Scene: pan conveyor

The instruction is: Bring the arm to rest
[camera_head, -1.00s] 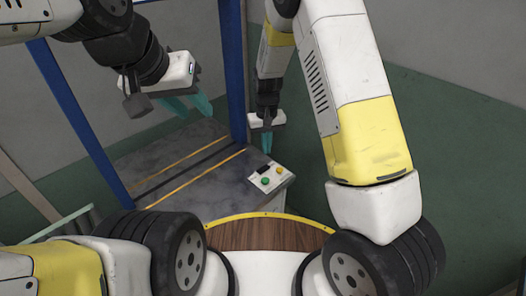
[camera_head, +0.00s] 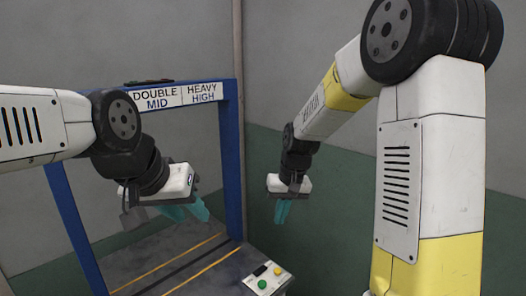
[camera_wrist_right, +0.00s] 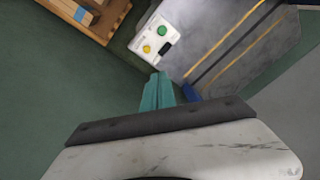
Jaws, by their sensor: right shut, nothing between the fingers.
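My right gripper (camera_head: 282,212) hangs with its teal fingers pointing down, to the right of the blue frame in the head view. In the right wrist view its fingers (camera_wrist_right: 164,92) are together, with nothing between them. It is apart from the control box (camera_head: 265,278) and the conveyor. My left gripper (camera_head: 187,212) is in front of the blue frame's opening, above the dark conveyor top. Its teal fingers look spread, with nothing seen between them.
The blue frame (camera_head: 233,165) carries a sign (camera_head: 180,97) reading "DOUBLE MID" and "HEAVY HIGH". The conveyor top (camera_head: 165,262) has yellow lines. The control box has green and yellow buttons. A wooden crate (camera_wrist_right: 112,22) shows in the right wrist view. The green floor to the right looks clear.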

